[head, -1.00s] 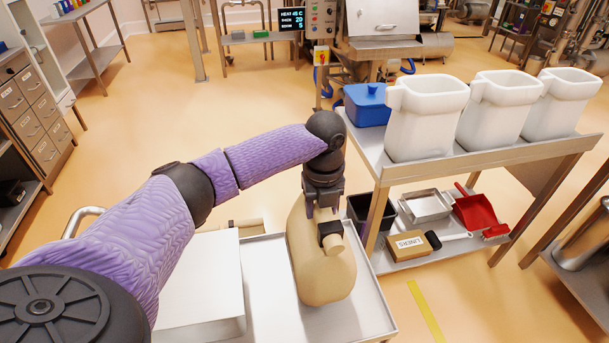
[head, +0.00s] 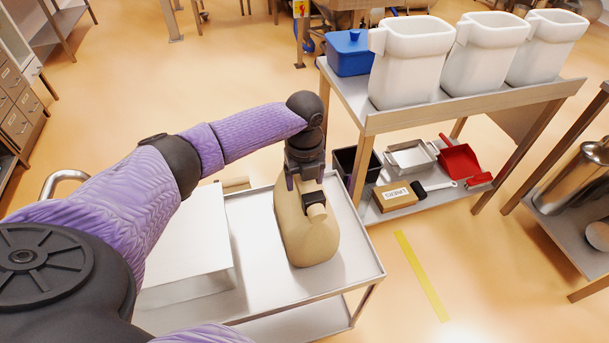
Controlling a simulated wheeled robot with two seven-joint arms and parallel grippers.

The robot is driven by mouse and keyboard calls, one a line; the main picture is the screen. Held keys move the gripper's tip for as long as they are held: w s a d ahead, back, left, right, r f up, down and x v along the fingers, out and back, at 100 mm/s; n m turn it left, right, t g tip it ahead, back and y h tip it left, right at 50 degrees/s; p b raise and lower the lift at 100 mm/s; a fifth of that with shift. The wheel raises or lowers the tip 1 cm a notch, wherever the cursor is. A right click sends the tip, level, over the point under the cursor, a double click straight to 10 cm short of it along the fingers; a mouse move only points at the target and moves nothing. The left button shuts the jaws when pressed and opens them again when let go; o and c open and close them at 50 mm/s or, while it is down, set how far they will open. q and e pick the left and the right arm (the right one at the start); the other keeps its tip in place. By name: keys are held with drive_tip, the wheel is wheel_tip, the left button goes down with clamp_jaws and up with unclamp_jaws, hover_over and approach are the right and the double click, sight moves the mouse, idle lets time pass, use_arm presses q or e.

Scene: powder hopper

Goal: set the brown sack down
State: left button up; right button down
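The brown sack (head: 308,240), tan and rounded with a short neck and a dark band, stands roughly upright at the metal cart's (head: 352,262) top, in its right part. Its base appears to meet the cart top, though I cannot tell for certain that it rests there. My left gripper (head: 305,185) points down at the sack's upper end and appears shut on it by the neck; the exact finger contact is partly hidden. My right gripper is out of view.
A pale box (head: 185,245) lies on the cart left of the sack. Right of the cart, a table holds a blue tub (head: 349,54) and white containers (head: 410,65); its lower shelf holds a small carton (head: 395,195) and a red dustpan (head: 459,160). A yellow floor strip (head: 422,275) lies right.

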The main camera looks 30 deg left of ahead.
use_arm(q)
drive_tip(key=shift+o, duration=0.4)
wheel_tip(320, 180, up, 12)
drive_tip(key=p, duration=0.3)
drive_tip(key=shift+r, duration=0.1)
